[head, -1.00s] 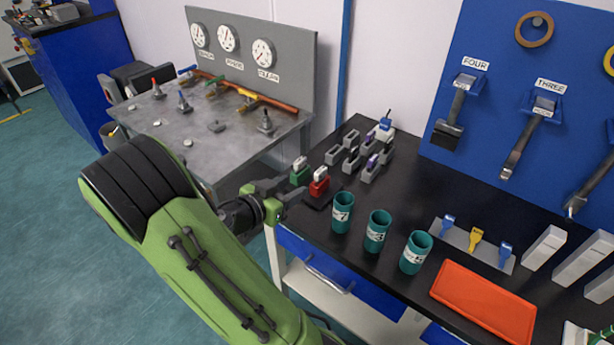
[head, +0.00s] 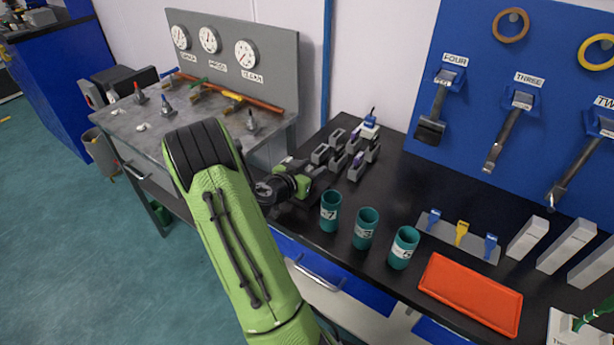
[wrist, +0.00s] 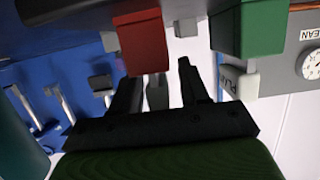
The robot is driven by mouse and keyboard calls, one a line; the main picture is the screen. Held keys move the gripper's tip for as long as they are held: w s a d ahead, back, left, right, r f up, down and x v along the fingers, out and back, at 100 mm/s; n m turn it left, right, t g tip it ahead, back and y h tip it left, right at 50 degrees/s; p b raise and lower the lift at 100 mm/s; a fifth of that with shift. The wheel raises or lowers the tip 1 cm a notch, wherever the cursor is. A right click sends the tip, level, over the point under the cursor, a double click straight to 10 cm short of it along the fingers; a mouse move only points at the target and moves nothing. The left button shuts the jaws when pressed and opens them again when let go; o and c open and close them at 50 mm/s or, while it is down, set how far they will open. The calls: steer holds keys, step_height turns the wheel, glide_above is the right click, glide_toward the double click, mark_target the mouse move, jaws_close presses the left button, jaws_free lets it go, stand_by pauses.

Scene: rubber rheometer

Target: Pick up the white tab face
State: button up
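In the wrist view, which is upside down, a red block (wrist: 140,42) and a green block (wrist: 248,30) show at the top. A white tab (wrist: 243,84) with partly readable lettering projects from the green block. In the head view my gripper (head: 316,178) hides both blocks.
Grey slotted blocks (head: 339,160) stand just behind my gripper. Teal cups (head: 330,212) stand close in front on the black bench. An orange tray (head: 470,294) lies to the right. A grey gauge panel (head: 235,60) stands behind the left table.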

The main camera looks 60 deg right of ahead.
jaws_close()
steer(key=shift+r, duration=0.35)
step_height(320, 180, up, 3)
steer(key=shift+f+p, duration=0.15)
steer(key=shift+p, duration=0.35)
steer(key=w+a+b, duration=0.2)
steer(key=a, duration=1.5)
steer(key=shift+w+a, duration=0.35)
steer(key=shift+a, duration=0.05)
